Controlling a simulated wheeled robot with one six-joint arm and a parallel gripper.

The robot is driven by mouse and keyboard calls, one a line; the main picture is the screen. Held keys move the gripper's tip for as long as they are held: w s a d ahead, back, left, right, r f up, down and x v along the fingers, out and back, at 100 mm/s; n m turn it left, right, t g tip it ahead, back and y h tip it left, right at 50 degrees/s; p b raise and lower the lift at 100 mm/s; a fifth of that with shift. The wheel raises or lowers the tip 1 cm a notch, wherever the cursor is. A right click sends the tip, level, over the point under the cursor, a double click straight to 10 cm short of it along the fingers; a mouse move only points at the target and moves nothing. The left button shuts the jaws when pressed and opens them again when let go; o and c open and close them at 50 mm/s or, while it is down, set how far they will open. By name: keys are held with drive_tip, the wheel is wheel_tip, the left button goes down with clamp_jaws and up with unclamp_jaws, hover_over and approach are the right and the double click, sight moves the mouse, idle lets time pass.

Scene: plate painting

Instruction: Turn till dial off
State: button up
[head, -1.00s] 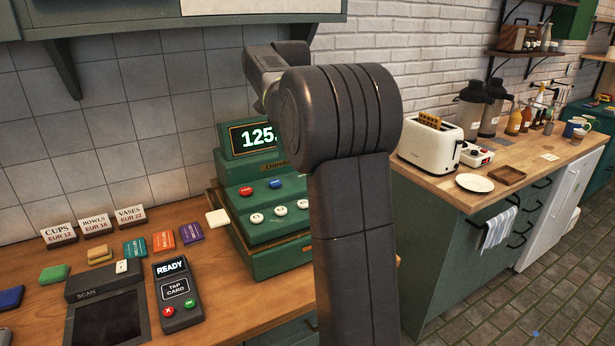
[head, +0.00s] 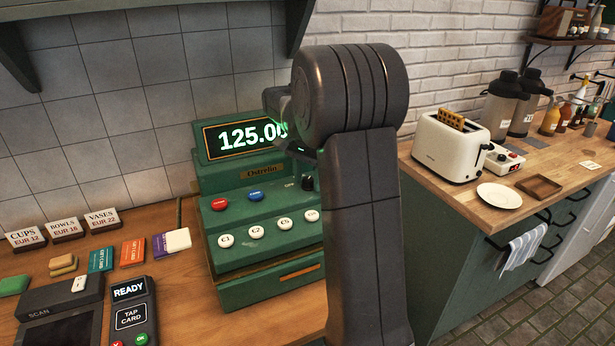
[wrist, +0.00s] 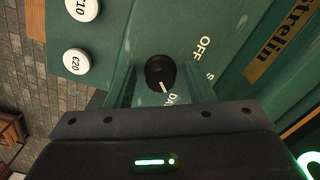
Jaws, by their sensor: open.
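The till (head: 240,260) is a green register with a lit display reading 125.00. Its black dial (head: 307,184) is on the upper right of the key panel, beside my arm. In the wrist view the dial (wrist: 160,72) has a white pointer mark directed toward the partly hidden "DA" lettering, away from the "OFF" label (wrist: 203,48). My gripper (wrist: 159,86) is open, with its dim fingers on either side of the dial; I cannot tell whether they touch it. In the head view my arm hides most of the gripper.
Red and blue buttons and several round white keys (head: 256,232) are on the till. A card reader (head: 131,314), gift cards and price signs stand left on the wooden counter. A toaster (head: 450,150) and plate (head: 499,196) are on the right counter.

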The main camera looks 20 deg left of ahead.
drive_tip(key=c, duration=1)
drive_tip(key=n+p, duration=0.2)
drive_tip(key=n, duration=0.1)
drive_tip(key=shift+d+r+n, duration=0.1)
drive_tip(key=shift+r+n, duration=0.05)
drive_tip(key=shift+n, duration=0.15)
drive_tip(key=n+p, duration=0.1)
drive_tip(key=n, duration=0.4)
drive_tip(key=shift+n+p, duration=0.3)
drive_tip(key=shift+p, duration=0.05)
drive_tip(key=n+p, duration=0.1)
drive_tip(key=n, duration=0.3)
drive_tip(key=shift+w+d, duration=0.1)
drive_tip(key=shift+w+n+p, duration=0.1)
drive_tip(key=shift+n+p, duration=0.2)
drive_tip(key=shift+n, duration=2)
